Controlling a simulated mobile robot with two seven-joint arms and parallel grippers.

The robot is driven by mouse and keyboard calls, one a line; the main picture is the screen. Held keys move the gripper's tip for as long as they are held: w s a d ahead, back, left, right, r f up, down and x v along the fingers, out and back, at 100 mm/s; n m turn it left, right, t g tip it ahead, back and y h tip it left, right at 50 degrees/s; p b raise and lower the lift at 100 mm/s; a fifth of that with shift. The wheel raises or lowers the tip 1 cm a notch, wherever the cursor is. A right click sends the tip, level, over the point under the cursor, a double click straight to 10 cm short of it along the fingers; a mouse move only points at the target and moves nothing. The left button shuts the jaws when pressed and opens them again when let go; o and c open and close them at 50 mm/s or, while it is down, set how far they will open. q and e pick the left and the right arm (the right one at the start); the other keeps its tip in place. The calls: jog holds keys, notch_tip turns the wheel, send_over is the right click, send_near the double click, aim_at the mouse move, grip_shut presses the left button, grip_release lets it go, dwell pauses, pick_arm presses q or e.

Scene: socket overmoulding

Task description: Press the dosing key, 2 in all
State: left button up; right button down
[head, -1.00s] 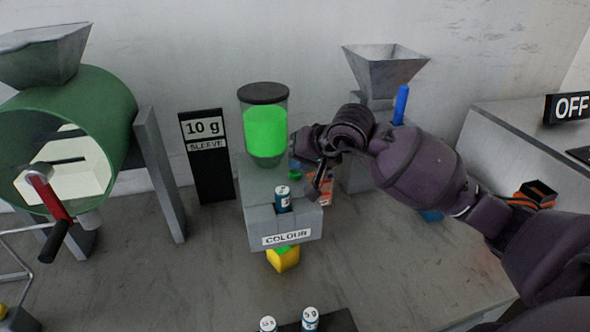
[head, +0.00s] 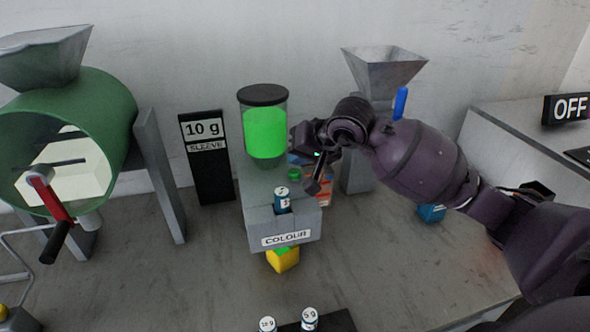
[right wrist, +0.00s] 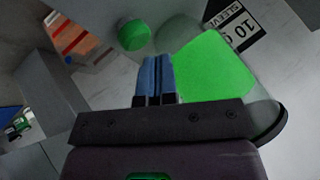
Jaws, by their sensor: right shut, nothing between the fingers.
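The colour doser (head: 284,228) stands mid-table with a clear hopper of green material (head: 265,132). Its green round dosing key (head: 294,174) is on the body's right part, beside my right gripper (head: 314,187). The key also shows in the right wrist view (right wrist: 134,34), beyond and slightly left of the shut, empty blue fingertips (right wrist: 154,62); a gap seems to separate them. A labelled sleeve (head: 282,200) sits in the doser's front. A yellow cup (head: 284,261) with green inside stands under the spout. My left gripper is out of view.
A "10 g SLEEVE" sign (head: 206,157) stands left of the doser, and a green drum (head: 75,130) with a crank is farther left. A grey hopper machine (head: 385,70) stands behind my right arm. More labelled sleeves (head: 309,318) are at the front.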

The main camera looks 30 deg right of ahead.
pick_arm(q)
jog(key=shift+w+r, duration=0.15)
pick_arm(e)
jog(key=shift+r, duration=0.15)
jog(key=shift+r, duration=0.9)
jog(key=shift+r+p, duration=0.7)
jog(key=shift+r, duration=0.95)
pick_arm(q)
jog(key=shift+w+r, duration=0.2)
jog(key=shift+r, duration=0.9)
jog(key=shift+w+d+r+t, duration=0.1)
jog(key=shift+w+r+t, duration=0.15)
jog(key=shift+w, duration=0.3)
